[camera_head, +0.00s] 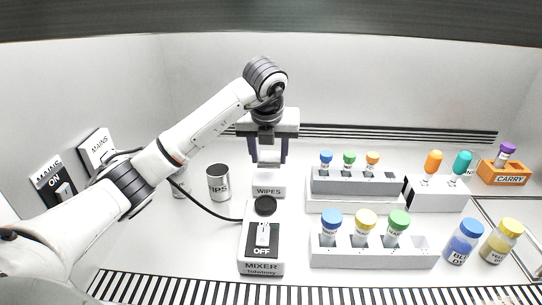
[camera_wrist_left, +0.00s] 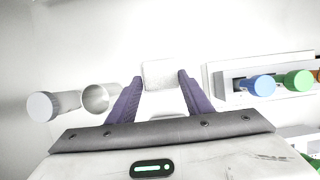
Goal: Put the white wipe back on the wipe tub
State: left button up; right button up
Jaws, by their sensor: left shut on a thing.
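My left gripper (camera_head: 268,160) points down above the white wipe tub (camera_head: 268,187), which is labelled WIPES. It is shut on the white wipe (camera_head: 268,154), a small pale block between the two purple fingers. In the left wrist view the wipe (camera_wrist_left: 159,74) shows between the fingertips (camera_wrist_left: 160,84). The tub is directly below or just behind the fingertips, and whether the wipe touches it I cannot tell. My right gripper is in neither view.
A mixer (camera_head: 262,240) with an OFF switch stands in front of the tub. A metal tips cup (camera_head: 219,183) is to the left. Grey racks (camera_head: 352,183) with capped tubes are to the right. A striped grille (camera_head: 200,288) runs along the front.

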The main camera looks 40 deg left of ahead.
aim_at(269, 163)
pick_arm(q)
notch_tip(269, 163, down, 4)
jog(key=shift+f, duration=0.1)
dwell(0.4)
jog(key=shift+f, duration=0.2)
jog(key=o, duration=0.8)
jog(key=shift+o, duration=1.1)
jog(key=shift+w, duration=0.1)
